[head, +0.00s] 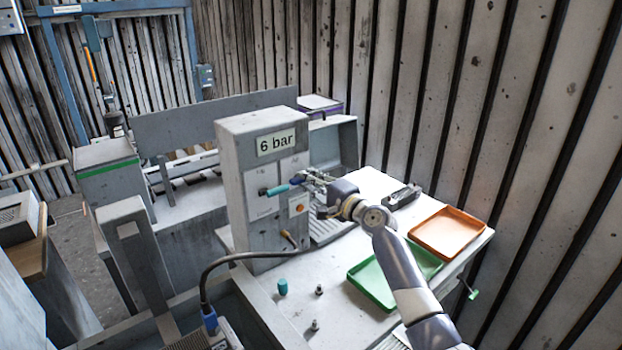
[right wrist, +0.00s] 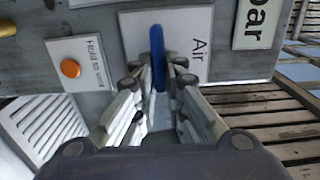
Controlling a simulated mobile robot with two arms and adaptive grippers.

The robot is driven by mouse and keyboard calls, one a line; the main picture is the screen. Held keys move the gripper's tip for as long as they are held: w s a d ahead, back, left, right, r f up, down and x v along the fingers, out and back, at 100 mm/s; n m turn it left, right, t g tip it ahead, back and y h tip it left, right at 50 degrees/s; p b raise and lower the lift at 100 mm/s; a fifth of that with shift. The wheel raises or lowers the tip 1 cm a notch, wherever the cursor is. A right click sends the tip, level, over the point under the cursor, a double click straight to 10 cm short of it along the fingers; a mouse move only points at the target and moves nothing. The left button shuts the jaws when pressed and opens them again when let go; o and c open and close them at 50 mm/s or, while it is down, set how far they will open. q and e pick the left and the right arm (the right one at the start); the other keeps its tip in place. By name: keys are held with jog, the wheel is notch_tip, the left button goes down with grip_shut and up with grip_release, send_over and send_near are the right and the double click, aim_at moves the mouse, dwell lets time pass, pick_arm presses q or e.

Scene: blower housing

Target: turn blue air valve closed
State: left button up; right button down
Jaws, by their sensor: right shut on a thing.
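The blue air valve handle (right wrist: 157,50) is on a white plate marked "Air" (right wrist: 198,48) on the grey panel. In the right wrist view the handle lies parallel to the line of the "Air" lettering. My right gripper (right wrist: 157,82) is shut on the handle, with a finger on each side of it. In the head view my right gripper (head: 304,180) reaches in from the right at the face of the grey "6 bar" box (head: 240,190) and partly covers the valve. My left gripper is not in view.
An orange button (right wrist: 70,68) marked "Hold to work" sits beside the valve plate. A teal handle (head: 276,190) sticks out near the gripper. A green tray (head: 372,284), an orange tray (head: 448,232) and a small teal cylinder (head: 282,287) are on the bench. A black hose (head: 232,258) curves below.

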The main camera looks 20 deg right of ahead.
dwell(0.4)
jog(key=c, duration=1.7)
grip_release()
jog(key=shift+o, duration=0.2)
jog(key=v, duration=1.2)
